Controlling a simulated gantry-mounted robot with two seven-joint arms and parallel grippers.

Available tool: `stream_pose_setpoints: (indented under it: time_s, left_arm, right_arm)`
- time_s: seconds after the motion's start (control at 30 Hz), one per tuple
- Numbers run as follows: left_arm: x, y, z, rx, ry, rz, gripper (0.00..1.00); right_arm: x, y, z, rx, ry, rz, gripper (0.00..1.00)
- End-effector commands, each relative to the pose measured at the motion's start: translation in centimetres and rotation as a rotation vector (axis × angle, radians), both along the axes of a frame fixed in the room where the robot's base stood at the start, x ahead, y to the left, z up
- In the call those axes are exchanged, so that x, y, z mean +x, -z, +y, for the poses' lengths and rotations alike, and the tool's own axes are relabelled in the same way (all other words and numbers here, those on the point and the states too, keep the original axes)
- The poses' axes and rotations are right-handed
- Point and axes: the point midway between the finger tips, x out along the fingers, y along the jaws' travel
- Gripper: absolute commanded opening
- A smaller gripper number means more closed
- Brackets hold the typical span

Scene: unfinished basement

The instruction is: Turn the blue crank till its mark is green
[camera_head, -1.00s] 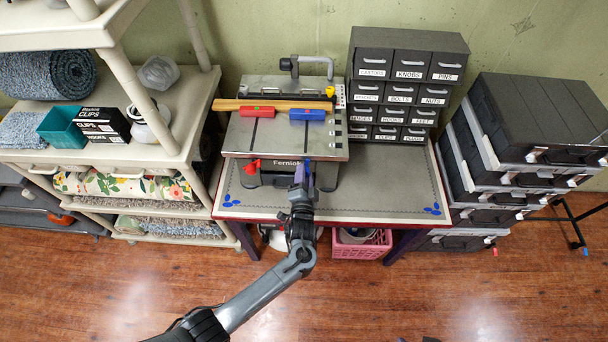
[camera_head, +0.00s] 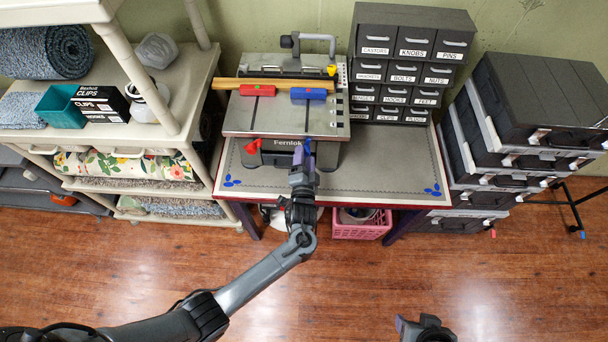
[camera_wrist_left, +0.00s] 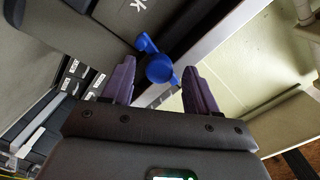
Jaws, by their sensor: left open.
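The blue crank (camera_head: 307,146) is on the front of a grey bench machine labelled Fernlok (camera_head: 285,122), right of a red crank (camera_head: 252,146). My left gripper (camera_head: 304,160) is open just in front of the blue crank. In the left wrist view, the blue crank (camera_wrist_left: 158,66) shows between and just beyond the two purple fingers (camera_wrist_left: 152,88), not gripped. A blue block (camera_head: 309,93) and a red block (camera_head: 258,91) sit on the machine's top. The red block has a small green spot; the blue block's mark is too small to read. Part of my right arm shows at the bottom edge, its fingers unclear.
The machine stands on a workbench (camera_head: 380,180). A wooden strip (camera_head: 270,83) lies behind the blocks. A labelled drawer cabinet (camera_head: 410,60) stands right of it, a shelf unit (camera_head: 165,110) left, stacked grey cases (camera_head: 530,110) far right. A pink crate (camera_head: 360,229) is below.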

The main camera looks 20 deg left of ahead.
Motion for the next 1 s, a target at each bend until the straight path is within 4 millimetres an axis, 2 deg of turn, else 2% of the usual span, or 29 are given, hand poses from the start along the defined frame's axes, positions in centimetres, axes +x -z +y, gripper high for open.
stream_pose_setpoints:
  time_s: [0.3, 0.5, 0.7, 1.0]
  left_arm:
    - [-5.2, -0.1, -1.9, -0.003, 0.001, 0.002, 0.59]
    - [-7.6, -0.4, -2.7, -0.002, 0.002, 0.000, 0.59]
    - [-8.6, -0.5, -3.0, 0.000, 0.001, 0.001, 0.59]
    - [-8.7, -0.5, -3.1, 0.000, 0.001, 0.001, 0.59]
  right_arm:
    - [0.0, 0.6, 0.2, 0.007, 0.004, 0.001, 0.59]
    - [0.0, 0.8, 0.2, 0.007, 0.004, 0.001, 0.59]
    - [0.0, 0.9, 0.1, 0.007, 0.004, 0.001, 0.59]
    - [0.0, 0.9, 0.0, -0.002, -0.002, 0.001, 0.59]
